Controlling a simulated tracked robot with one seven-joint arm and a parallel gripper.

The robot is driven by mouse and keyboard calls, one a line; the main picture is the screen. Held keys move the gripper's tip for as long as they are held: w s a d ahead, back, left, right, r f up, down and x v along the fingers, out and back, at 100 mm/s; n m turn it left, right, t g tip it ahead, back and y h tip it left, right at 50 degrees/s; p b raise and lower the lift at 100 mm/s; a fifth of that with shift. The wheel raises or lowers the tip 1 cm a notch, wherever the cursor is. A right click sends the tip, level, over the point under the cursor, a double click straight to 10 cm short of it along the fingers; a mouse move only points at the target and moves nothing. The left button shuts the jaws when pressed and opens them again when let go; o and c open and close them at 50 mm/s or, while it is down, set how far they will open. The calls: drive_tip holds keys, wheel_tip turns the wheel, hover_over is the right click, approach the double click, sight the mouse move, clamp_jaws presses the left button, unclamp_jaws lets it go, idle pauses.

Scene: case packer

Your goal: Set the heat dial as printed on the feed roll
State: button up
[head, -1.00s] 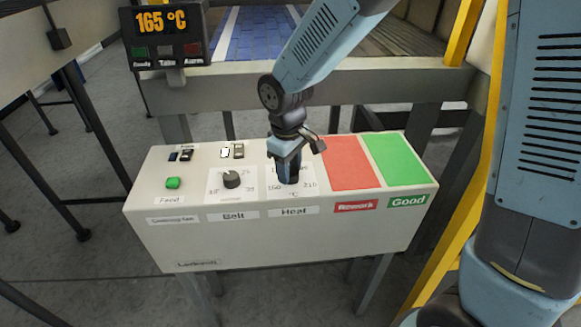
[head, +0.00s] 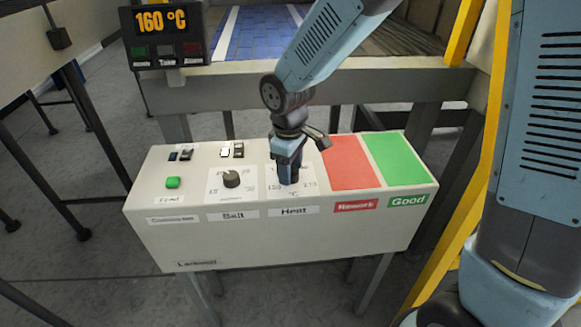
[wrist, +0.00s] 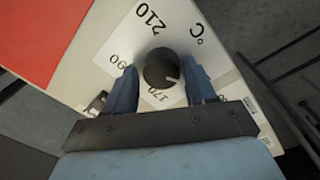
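The heat dial (wrist: 162,68) is a round black knob with a white mark, set in a white scale plate marked °C. In the wrist view its mark points to the lower right, and 170 and 210 are readable around it. My gripper (head: 289,181) points down over the Heat label (head: 293,210) and hides the dial in the head view. The display (head: 164,35) reads 160 °C. I cannot make out a printed feed roll.
The belt dial (head: 231,179) stands left of my gripper on the cream control box (head: 270,246). A green Feed button (head: 173,182) and small switches are further left. The red Rework pad (head: 352,163) and green Good pad (head: 398,160) lie to the right.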

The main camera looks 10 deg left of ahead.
drive_tip(key=shift+o, duration=1)
drive_tip(key=shift+a, duration=0.1)
drive_tip(key=shift+r, duration=0.15)
wheel_tip(320, 180, up, 14)
drive_tip(key=shift+s+f, duration=0.25)
drive_tip(key=shift+s, duration=0.15)
drive_tip(key=s+d+r+m+t, duration=0.1)
drive_tip(key=d+r+m, duration=0.2)
drive_tip(key=d, duration=0.5)
drive_tip(key=s+d+r+m+t, duration=0.1)
drive_tip(key=s+d+r+m, duration=0.15)
drive_tip(key=d, duration=0.55)
drive_tip(key=s+d+r+m+t, duration=0.1)
drive_tip(key=d+r+m, duration=0.1)
drive_tip(key=d+m, duration=0.35)
drive_tip(key=s+d+m+t, duration=0.2)
drive_tip(key=s+d, duration=0.3)
drive_tip(key=d, duration=0.4)
drive_tip(key=shift+s+d+r+m, duration=0.3)
drive_tip(key=shift+s+m, duration=0.1)
drive_tip(key=shift+m, duration=0.2)
